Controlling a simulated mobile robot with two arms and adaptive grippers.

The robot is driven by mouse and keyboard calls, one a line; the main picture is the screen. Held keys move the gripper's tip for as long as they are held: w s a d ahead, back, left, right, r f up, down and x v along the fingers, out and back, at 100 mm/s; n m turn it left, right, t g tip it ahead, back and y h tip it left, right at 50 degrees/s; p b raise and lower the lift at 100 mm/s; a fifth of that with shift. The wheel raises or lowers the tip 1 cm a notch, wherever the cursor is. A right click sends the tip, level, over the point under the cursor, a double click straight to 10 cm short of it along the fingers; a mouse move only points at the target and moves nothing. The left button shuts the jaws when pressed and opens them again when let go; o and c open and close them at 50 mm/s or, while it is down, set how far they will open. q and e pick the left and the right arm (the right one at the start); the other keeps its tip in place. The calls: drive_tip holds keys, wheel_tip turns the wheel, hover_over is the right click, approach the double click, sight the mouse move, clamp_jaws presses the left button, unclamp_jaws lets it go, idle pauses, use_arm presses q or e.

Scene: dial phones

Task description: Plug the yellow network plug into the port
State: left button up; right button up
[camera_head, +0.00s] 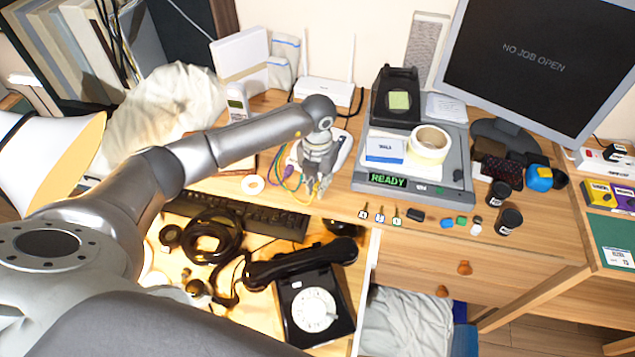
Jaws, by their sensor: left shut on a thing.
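My left gripper (317,188) points down at the front edge of the desk and is shut on a small yellowish thing, most likely the yellow network plug, mostly hidden between the fingers. Thin coloured cables, purple, green and yellow (290,184), curve just left of the gripper. A white device (343,152) lies partly hidden behind the gripper. A white router (325,91) with two antennas stands at the back by the wall. I cannot make out the port in this view. My right gripper is not in view.
An open drawer below holds a black dial phone (315,308), a keyboard (240,217) and a coiled black cable. A grey tray (455,178) showing READY holds a tape roll (430,144). Keys (381,214) and small blocks lie along the desk edge. A monitor (540,60) stands right.

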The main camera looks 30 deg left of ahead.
use_arm(q)
drive_tip(key=shift+w+f, duration=0.1)
idle(0.7)
drive_tip(key=shift+w+b, duration=0.65)
drive_tip(key=shift+b, duration=0.1)
drive_tip(key=o, duration=0.9)
drive_tip(key=shift+w, duration=0.1)
drive_tip(key=shift+c, duration=0.2)
drive_tip(key=shift+r, duration=0.2)
drive_tip(key=shift+w+a+r, duration=0.1)
drive_tip(key=shift+w+a, duration=0.05)
drive_tip(key=shift+a, duration=0.05)
drive_tip(key=shift+r, duration=0.45)
wheel_tip(320, 180, up, 11)
drive_tip(key=shift+s+d+f, duration=0.2)
drive_tip(key=shift+s+d, duration=0.1)
drive_tip(key=shift+d, duration=0.05)
